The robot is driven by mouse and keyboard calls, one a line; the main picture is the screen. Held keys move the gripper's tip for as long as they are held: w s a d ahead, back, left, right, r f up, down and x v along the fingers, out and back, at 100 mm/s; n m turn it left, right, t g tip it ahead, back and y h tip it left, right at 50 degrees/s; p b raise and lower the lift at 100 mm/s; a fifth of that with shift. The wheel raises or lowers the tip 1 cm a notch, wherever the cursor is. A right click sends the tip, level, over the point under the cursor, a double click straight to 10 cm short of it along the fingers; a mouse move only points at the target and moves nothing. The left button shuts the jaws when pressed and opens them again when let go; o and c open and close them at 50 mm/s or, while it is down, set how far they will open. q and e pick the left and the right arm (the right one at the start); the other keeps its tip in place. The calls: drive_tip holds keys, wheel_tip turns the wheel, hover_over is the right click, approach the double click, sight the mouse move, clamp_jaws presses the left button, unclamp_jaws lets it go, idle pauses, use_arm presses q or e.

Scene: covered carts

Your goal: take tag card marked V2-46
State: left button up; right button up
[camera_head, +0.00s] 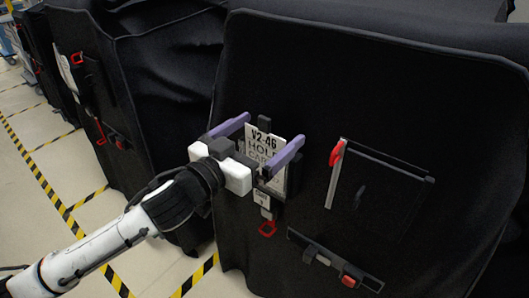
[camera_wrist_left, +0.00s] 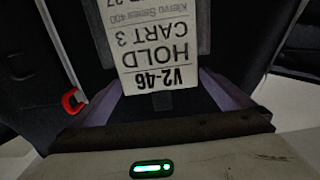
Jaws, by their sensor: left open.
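The white tag card marked V2-46 HOLD CART 3 (camera_head: 263,145) hangs on the front of the black covered cart, in a dark holder. My left gripper (camera_head: 275,128) is at the card, with its two purple fingers open, one on each side of it. In the left wrist view the card (camera_wrist_left: 157,48) appears upside down, between the fingers (camera_wrist_left: 165,88), with a gap at each side. I cannot tell whether either finger touches it. Part of the card is behind my gripper in the head view. My right gripper is not in view.
A red clip (camera_head: 267,228) hangs below the card. To the right are a pocket with a red-topped strip (camera_head: 335,170) and a lower bar with a red part (camera_head: 347,281). Another covered cart (camera_head: 165,85) stands at left. Yellow-black tape (camera_head: 48,185) marks the floor.

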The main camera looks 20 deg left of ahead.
use_arm(q)
drive_tip(key=shift+c, duration=0.4)
drive_tip(key=c, duration=1.2)
drive_tip(key=shift+r, duration=0.1)
